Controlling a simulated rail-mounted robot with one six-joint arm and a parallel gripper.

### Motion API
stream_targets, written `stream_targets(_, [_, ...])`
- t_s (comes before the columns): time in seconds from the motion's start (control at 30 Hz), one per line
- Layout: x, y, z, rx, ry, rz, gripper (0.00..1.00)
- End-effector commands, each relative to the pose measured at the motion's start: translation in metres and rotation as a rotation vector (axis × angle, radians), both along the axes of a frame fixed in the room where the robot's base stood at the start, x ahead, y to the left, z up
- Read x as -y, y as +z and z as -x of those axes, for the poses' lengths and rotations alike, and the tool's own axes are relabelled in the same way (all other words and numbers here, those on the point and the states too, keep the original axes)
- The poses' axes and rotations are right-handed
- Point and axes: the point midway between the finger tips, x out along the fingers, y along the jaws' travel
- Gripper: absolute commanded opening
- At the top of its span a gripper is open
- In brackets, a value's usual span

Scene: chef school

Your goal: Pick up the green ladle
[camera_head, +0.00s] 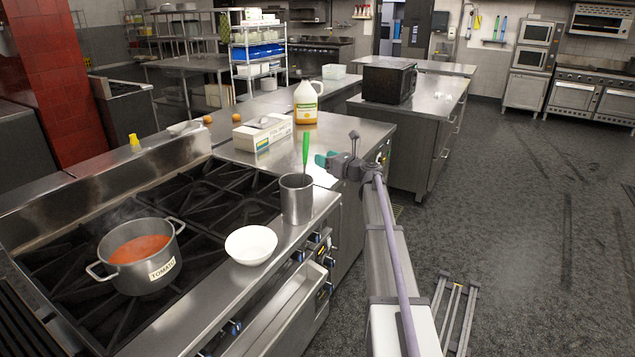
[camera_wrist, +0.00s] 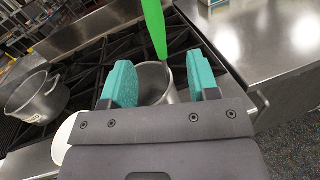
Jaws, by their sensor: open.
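The green ladle (camera_head: 306,147) stands upright in a metal canister (camera_head: 297,202) at the front right edge of the stove. Only its green handle and a short piece of shaft show; its bowl is hidden inside the canister. In the wrist view the green handle (camera_wrist: 154,25) rises between the two teal fingers, with the canister (camera_wrist: 152,80) below it. My gripper (camera_head: 331,160) is just right of the handle in the head view and is open. It also shows in the wrist view (camera_wrist: 160,80), with gaps beside the handle and nothing held.
A white bowl (camera_head: 251,245) sits left of the canister. A pot of tomato soup (camera_head: 140,257) stands on the burners. A white box (camera_head: 262,133) and a jug (camera_head: 306,103) stand on the counter behind. The floor at right is clear.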

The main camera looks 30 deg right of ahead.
Motion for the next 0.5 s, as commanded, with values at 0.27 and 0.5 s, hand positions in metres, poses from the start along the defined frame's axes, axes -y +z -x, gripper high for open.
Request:
stream_targets(0.27, [-0.016,-0.001,-0.040,0.000,0.005,0.006,0.55])
stream_targets(0.5, [-0.024,-0.001,-0.054,0.000,0.004,0.006,0.55])
